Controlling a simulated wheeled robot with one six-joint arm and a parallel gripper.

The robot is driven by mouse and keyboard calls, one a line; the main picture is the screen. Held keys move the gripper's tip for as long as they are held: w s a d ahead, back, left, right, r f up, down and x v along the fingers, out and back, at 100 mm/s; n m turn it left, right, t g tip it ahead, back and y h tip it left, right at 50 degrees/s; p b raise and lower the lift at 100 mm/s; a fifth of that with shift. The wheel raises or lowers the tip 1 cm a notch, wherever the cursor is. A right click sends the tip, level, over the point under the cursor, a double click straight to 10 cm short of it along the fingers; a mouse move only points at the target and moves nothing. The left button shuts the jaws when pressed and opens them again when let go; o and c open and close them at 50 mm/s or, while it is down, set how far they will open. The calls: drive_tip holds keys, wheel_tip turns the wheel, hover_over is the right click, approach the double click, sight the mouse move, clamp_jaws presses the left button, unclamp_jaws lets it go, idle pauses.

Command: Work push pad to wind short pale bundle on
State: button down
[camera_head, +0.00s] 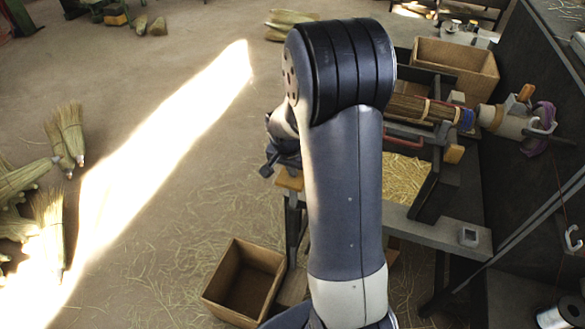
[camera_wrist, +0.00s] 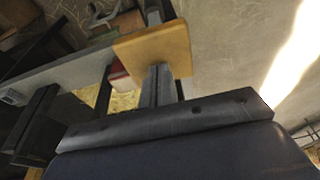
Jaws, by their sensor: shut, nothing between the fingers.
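The square tan wooden push pad (camera_wrist: 178,50) fills the upper middle of the wrist view, on a dark bar. My gripper (camera_wrist: 160,72) is shut and empty, its fingertips at the pad's lower edge; I cannot tell whether they touch. In the head view my arm hides the fingers, and a tan block (camera_head: 290,181), seemingly the same pad, shows left of it. A straw bundle (camera_head: 408,107) with pale and dark bands lies in the winding machine, partly hidden by my arm. I cannot tell which bundle is the short pale one.
The machine's grey bench (camera_head: 440,233) has straw below the bundle and a red handle (camera_head: 404,140). Pale bundles (camera_head: 50,215) lie at left.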

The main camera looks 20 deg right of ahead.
drive_tip(key=shift+f, duration=0.1)
drive_tip(key=shift+s+f+b, duration=0.15)
drive_tip(key=shift+f+b, duration=3.5)
drive_tip(key=shift+f, duration=0.25)
drive_tip(key=shift+r, duration=0.2)
wheel_tip(320, 180, up, 10)
drive_tip(key=p, duration=0.6)
drive_tip(key=shift+f, duration=0.35)
